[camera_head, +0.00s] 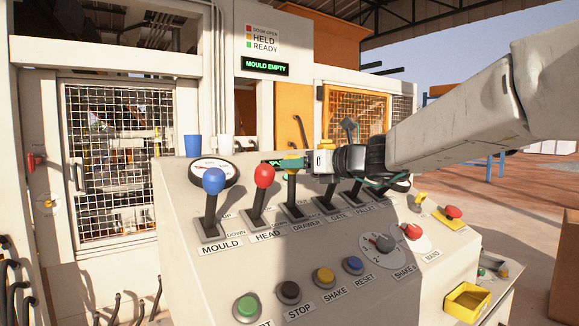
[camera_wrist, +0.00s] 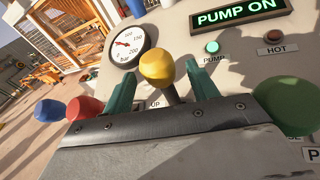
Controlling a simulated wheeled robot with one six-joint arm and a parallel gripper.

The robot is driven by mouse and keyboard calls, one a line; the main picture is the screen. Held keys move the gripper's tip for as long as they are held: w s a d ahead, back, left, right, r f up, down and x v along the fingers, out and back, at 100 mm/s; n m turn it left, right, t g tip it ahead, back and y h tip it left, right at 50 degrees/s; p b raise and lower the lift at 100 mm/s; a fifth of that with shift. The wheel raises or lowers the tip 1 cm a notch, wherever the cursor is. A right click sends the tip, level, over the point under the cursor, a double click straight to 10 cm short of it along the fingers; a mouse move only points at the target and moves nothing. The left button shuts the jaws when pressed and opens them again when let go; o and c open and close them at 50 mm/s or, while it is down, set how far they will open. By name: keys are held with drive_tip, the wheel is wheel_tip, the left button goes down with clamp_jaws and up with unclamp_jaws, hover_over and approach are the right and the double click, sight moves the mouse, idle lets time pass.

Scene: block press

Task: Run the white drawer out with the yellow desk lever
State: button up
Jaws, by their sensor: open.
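The yellow lever knob (camera_head: 291,164) tops a dark stem that stands roughly upright in the slot labelled DRAWER on the desk. My gripper (camera_head: 283,162) reaches in from the right at the knob's height. In the wrist view the yellow knob (camera_wrist: 157,64) sits between the two teal fingers of my gripper (camera_wrist: 160,78). Gaps show on both sides of it, so the fingers are open around it and not clamped. I cannot make out the white drawer in either view.
The blue lever (camera_head: 214,182) and red lever (camera_head: 263,177) stand left of the yellow one. A green knob (camera_wrist: 288,104) is close on the right in the wrist view. Push buttons (camera_head: 323,277) line the desk front. A mesh door (camera_head: 113,160) stands behind left.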

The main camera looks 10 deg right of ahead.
drive_tip(key=shift+v, duration=1.4)
idle(4.3)
